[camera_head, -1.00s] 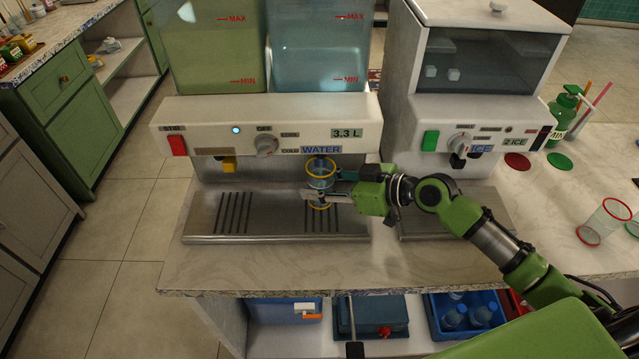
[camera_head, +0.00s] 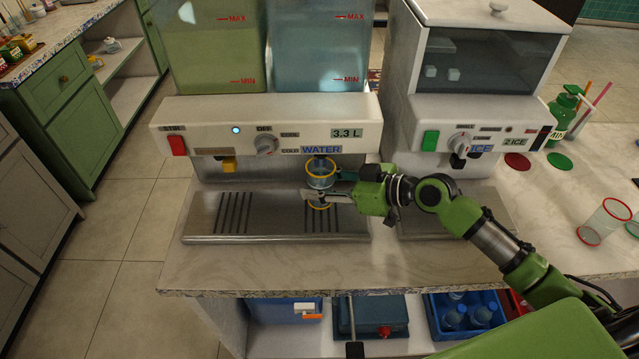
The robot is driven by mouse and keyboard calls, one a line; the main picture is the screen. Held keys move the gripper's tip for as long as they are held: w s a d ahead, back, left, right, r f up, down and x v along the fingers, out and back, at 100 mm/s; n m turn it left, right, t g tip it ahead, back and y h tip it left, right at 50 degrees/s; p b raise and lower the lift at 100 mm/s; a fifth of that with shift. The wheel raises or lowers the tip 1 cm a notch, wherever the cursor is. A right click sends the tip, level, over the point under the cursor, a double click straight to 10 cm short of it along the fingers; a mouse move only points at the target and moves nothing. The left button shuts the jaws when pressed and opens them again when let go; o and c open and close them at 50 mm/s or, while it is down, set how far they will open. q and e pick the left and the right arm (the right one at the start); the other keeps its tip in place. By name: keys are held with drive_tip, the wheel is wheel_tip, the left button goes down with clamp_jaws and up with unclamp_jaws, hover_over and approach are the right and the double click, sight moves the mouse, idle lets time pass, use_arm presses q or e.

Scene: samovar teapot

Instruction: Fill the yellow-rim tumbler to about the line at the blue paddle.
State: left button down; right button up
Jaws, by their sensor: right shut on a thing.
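The yellow-rim tumbler (camera_head: 321,181) is upright under the spout of the water dispenser (camera_head: 268,118), above the right part of its drip tray (camera_head: 268,238). My right gripper (camera_head: 334,187) comes in from the right and is shut on the tumbler's side. The tumbler's yellow rim is close under the dark nozzle beside the WATER label (camera_head: 321,150). A small blue paddle at the nozzle is hard to make out, partly hidden. The water level inside the tumbler cannot be told. The display (camera_head: 346,133) reads 3.3 L. My left gripper is not in view.
An ice machine (camera_head: 480,120) stands to the right. A red-rim tumbler (camera_head: 605,220), red and green coasters (camera_head: 559,161) and a green bottle (camera_head: 564,112) are on the right counter. The counter's front strip (camera_head: 260,272) is clear.

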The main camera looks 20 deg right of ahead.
idle(0.8)
drive_tip(key=shift+s+a+p, duration=0.25)
drive_tip(key=shift+s+p, duration=0.1)
drive_tip(key=shift+s, duration=0.45)
drive_tip(key=shift+s+a+p, duration=0.2)
drive_tip(key=shift+s+p, duration=0.15)
drive_tip(key=shift+s, duration=0.5)
drive_tip(key=shift+s+a+p, duration=0.25)
drive_tip(key=shift+s+p, duration=0.1)
drive_tip(key=shift+s, duration=0.45)
drive_tip(key=s+p, duration=0.1)
drive_tip(key=s, duration=0.1)
drive_tip(key=s+a+p, duration=0.1)
drive_tip(key=s+p, duration=0.1)
drive_tip(key=s, duration=0.1)
drive_tip(key=s+a+p, duration=0.1)
drive_tip(key=s, duration=0.2)
drive_tip(key=shift+s+a, duration=0.2)
drive_tip(key=shift+s, duration=0.05)
drive_tip(key=shift+s+a+p, duration=0.2)
drive_tip(key=shift+s+p, duration=0.1)
drive_tip(key=shift+s, duration=0.25)
drive_tip(key=shift+w+r, duration=0.1)
